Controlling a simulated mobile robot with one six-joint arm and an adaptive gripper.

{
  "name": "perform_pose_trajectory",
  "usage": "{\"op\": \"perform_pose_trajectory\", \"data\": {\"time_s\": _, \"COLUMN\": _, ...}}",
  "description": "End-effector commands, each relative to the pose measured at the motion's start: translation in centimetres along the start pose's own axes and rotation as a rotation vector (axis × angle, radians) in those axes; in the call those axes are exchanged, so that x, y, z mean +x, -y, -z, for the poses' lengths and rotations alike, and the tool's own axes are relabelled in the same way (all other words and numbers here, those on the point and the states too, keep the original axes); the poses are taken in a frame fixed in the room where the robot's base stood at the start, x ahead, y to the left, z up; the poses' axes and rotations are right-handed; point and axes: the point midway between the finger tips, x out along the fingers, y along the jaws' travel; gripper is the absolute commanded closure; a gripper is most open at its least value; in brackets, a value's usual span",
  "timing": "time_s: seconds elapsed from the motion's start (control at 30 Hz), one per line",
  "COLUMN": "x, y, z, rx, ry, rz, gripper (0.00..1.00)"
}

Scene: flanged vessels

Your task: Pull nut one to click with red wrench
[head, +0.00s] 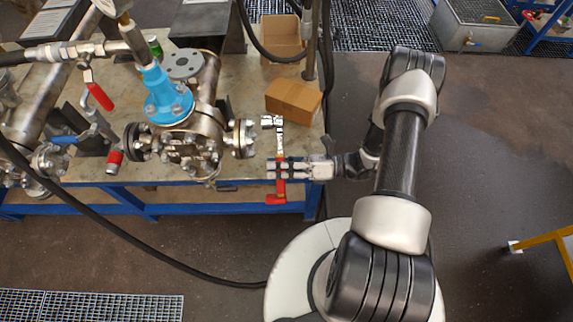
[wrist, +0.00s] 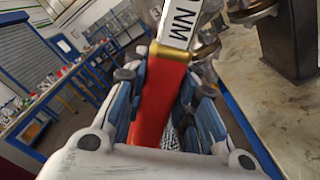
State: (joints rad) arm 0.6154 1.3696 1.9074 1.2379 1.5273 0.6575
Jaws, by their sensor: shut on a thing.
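The red wrench (head: 281,184) has a red handle and a silver upper part with a metal head. My gripper (head: 273,168) is shut around its handle, which crosses between the fingers near the table's front edge. In the wrist view the red handle (wrist: 160,105) lies between the two finger pads, with a white "NM" scale beyond it. The flanged vessel (head: 190,145) stands left of the wrench. Its right flange (head: 244,139) carries several bolts and nuts. The wrench head appears a little right of this flange, apart from it. I cannot tell which nut is number one.
A cardboard box (head: 293,100) sits behind the wrench on the workbench (head: 245,92). A blue fitting (head: 166,95) tops the vessel. Pipes and red-handled valves (head: 101,97) crowd the left. A black hose (head: 130,240) hangs in front. Floor right of the bench is open.

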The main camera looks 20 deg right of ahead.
Motion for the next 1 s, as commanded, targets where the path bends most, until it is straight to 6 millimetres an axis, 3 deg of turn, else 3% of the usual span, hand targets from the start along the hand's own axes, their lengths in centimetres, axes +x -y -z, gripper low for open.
{"op": "perform_pose_trajectory", "data": {"time_s": 0.1, "x": 1.2, "y": -0.1, "z": -0.1, "rx": 0.0, "ry": 0.001, "rz": -0.003, "gripper": 1.0}}
{"op": "perform_pose_trajectory", "data": {"time_s": 0.57, "x": 1.2, "y": 0.0, "z": 0.1, "rx": -0.001, "ry": 0.001, "rz": -0.001, "gripper": 1.0}}
{"op": "perform_pose_trajectory", "data": {"time_s": 1.0, "x": 2.6, "y": -0.1, "z": 0.1, "rx": 0.0, "ry": 0.001, "rz": -0.002, "gripper": 1.0}}
